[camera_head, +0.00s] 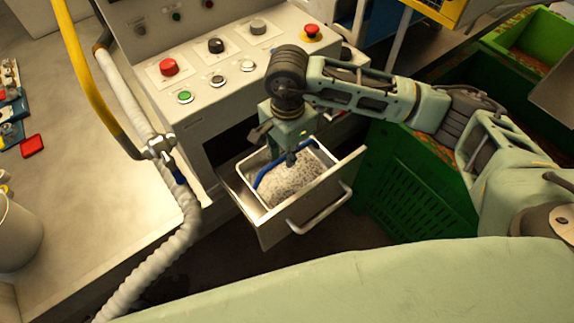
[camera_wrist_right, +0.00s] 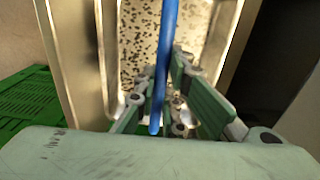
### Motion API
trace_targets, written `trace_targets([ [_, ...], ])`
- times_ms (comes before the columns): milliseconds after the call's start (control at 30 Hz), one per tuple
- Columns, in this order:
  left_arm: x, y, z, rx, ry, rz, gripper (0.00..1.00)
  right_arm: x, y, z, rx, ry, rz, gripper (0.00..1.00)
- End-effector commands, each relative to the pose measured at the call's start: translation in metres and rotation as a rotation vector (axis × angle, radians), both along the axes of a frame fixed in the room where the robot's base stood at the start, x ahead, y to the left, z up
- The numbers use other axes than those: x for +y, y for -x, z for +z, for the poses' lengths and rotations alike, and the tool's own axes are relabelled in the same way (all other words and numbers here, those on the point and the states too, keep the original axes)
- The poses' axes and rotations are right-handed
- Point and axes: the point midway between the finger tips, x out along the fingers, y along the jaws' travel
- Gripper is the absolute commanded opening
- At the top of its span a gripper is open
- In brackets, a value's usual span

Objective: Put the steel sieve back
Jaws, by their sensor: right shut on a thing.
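The steel sieve (camera_head: 288,182) shows as a speckled mesh with a blue rim, in a metal tray inside the open drawer (camera_head: 328,184) below the control panel. My right gripper (camera_head: 290,158) reaches down from above and is shut on the blue rim at the sieve's far side. In the right wrist view the blue rim (camera_wrist_right: 164,62) runs between the fingers (camera_wrist_right: 160,108), with the speckled mesh behind it. Whether the sieve rests on the tray's bottom cannot be told. My left gripper is not in view.
A control panel (camera_head: 205,72) with buttons and knobs rises behind the drawer. A green crate (camera_head: 405,195) stands to the right. A ribbed white hose (camera_head: 150,252) and a yellow pipe (camera_head: 85,75) run along the left. The drawer's handle (camera_head: 318,210) sticks out in front.

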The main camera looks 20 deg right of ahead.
Motion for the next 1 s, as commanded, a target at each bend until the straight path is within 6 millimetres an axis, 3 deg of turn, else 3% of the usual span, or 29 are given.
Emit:
trace_targets([
  [100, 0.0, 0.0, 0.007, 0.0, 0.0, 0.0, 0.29, 0.0, 0.0, -0.018, 0.0, -0.001, 0.001, 0.0],
  [367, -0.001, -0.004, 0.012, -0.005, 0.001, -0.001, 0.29, 0.0, 0.0, -0.039, 0.0, -0.001, 0.001, 0.0],
  [533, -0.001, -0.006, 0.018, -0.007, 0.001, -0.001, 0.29, 0.001, 0.0, -0.063, 0.001, -0.001, 0.0, 0.0],
  [900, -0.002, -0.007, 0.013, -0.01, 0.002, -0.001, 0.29, 0.001, -0.001, -0.071, -0.003, -0.001, 0.001, 0.0],
  [933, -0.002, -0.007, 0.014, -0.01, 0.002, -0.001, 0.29, 0.001, -0.001, -0.071, -0.002, -0.001, 0.001, 0.1],
  [1000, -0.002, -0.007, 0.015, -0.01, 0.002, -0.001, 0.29, 0.001, -0.001, -0.07, -0.002, -0.001, 0.001, 0.16],
])
